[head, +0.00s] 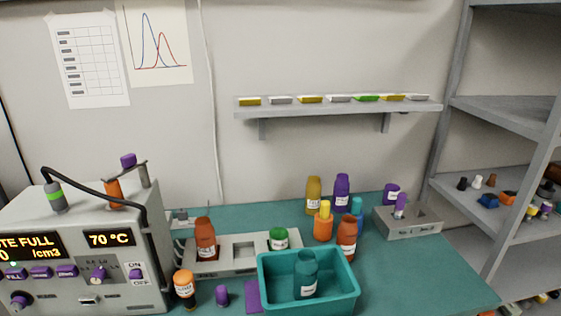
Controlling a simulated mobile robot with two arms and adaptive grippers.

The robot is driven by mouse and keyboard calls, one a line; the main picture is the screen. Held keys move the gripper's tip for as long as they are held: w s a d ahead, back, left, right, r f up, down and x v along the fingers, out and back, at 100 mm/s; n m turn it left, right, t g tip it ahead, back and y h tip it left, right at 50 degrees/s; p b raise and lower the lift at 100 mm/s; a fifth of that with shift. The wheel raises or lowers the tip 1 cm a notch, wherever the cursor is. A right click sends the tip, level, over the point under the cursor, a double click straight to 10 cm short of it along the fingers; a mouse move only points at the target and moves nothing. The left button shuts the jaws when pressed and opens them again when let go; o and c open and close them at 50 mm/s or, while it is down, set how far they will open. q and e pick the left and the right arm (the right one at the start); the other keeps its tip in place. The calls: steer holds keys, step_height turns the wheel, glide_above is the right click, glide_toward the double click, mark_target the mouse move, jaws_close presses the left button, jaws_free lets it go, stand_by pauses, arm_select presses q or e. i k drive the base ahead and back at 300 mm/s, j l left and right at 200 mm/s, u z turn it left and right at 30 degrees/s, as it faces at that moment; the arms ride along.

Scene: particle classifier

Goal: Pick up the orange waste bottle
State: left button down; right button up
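Several orange or brown-orange bottles are in view, and I cannot tell from the labels which is the waste bottle. A brown-orange bottle (205,234) stands upright at the left of a grey holder. A small bottle with an orange cap (184,284) stands in front of the machine. An orange bottle with a yellow top (323,225) stands behind the teal bin. A brown-orange bottle (347,236) stands beside it, its lower part partly hidden by the bin. Neither of my grippers is in view.
A teal bin (270,292) holds a dark teal bottle (306,272). The machine (85,250) fills the left, its display partly reading "TE FULL". The grey holder (176,263) and a second grey block (409,225) stand on the table. The table's right side (420,270) is clear.

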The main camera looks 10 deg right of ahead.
mark_target(348, 229)
steer(key=i+l+u, duration=0.15)
steer(key=l, duration=0.6)
steer(key=l+u, duration=0.15)
steer(key=l, duration=0.6)
